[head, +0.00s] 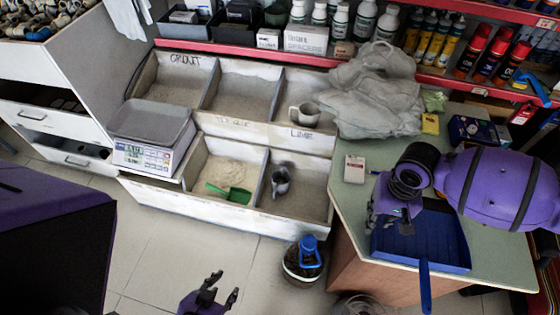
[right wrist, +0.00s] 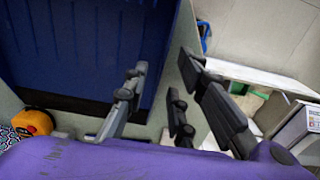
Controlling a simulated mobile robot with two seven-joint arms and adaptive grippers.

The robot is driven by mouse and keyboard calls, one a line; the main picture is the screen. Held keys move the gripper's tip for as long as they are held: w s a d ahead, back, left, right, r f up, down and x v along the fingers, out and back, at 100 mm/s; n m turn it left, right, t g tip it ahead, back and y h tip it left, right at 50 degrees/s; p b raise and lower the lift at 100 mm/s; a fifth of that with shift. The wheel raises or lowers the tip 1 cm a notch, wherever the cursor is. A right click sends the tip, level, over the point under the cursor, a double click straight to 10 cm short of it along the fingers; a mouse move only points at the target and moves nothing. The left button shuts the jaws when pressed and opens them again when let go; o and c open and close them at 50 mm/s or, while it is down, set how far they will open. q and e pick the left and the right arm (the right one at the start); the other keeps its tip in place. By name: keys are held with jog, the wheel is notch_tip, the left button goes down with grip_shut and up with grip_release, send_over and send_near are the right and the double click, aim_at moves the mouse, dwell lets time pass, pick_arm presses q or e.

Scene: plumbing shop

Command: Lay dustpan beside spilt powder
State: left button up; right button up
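The blue dustpan (head: 425,243) lies on the pale green counter at the right, its handle (head: 426,290) sticking out over the front edge. In the right wrist view its blue pan (right wrist: 80,45) fills the upper left. My right gripper (head: 384,212) is at the pan's left side; in the right wrist view its fingers (right wrist: 165,68) are apart, one over the pan and one outside its side edge. Contact cannot be told. My left gripper (head: 222,288) is open and empty above the floor at the bottom. Pale powder (head: 228,173) lies in a lower bin; none stands out on the visible floor.
A green scoop (head: 230,194) and a metal jug (head: 280,181) are in the lower bins. A scale (head: 148,140) stands at the left. A blue-topped container (head: 303,258) stands on the floor by the counter (head: 348,215). The tiled floor at centre left is clear.

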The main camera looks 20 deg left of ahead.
jog(key=shift+f, duration=1.4)
grip_shut()
jog(key=shift+r, duration=0.15)
